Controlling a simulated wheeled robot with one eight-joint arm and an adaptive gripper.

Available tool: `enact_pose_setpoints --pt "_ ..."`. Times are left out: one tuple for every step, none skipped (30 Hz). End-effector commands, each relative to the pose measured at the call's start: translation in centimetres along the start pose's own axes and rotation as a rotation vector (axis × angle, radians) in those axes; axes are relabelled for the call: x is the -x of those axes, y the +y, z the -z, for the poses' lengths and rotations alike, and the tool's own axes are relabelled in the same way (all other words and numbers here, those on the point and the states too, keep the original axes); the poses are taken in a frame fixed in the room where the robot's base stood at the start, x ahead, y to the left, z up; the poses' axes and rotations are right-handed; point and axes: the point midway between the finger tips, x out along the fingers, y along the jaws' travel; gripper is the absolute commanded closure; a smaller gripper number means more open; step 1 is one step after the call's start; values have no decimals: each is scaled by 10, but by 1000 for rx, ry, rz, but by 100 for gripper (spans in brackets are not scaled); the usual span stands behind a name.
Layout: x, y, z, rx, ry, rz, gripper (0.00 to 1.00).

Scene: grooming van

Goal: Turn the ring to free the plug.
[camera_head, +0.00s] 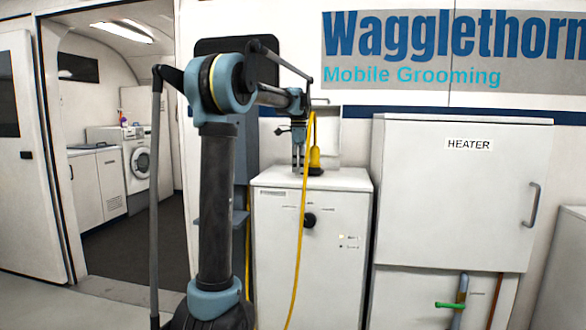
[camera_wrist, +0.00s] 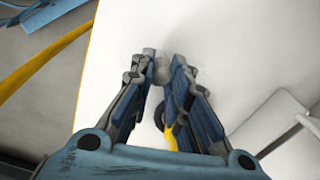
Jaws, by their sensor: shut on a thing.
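The yellow plug (camera_head: 315,158) stands upright on top of the white cabinet, with a dark ring (camera_head: 316,172) at its foot. A yellow cable runs from the plug's top down the cabinet front. My gripper (camera_head: 298,168) points down just left of the plug, at the cabinet top. In the wrist view my gripper (camera_wrist: 162,72) is closed in on a small grey piece between its fingertips, which looks like part of the ring. The fingers hide most of the ring and plug; only a bit of yellow (camera_wrist: 170,138) shows beside the right finger.
The white cabinet (camera_head: 310,245) has a black knob on its front. A heater cabinet (camera_head: 460,200) stands to the right, with pipes and a green handle (camera_head: 450,305) below. The yellow cable (camera_wrist: 45,60) crosses the left of the wrist view. An open doorway is at left.

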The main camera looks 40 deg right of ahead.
Motion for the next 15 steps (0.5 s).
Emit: enact_pose_setpoints --pt "0 -1 1 0 1 2 100" --pt "0 -1 1 0 1 2 100" --pt "0 -1 1 0 1 2 100" --pt "0 -1 1 0 1 2 100" --pt "0 -1 1 0 1 2 100" --pt "0 0 1 0 1 2 100" --pt "0 0 1 0 1 2 100" --pt "0 0 1 0 1 2 100" --pt "0 0 1 0 1 1 77" --pt "0 0 1 0 1 1 71" --pt "0 0 1 0 0 1 64" --pt "0 0 1 0 0 1 62" --pt "0 0 1 0 0 1 62" --pt "0 0 1 0 0 1 62" --pt "0 0 1 0 0 1 62"
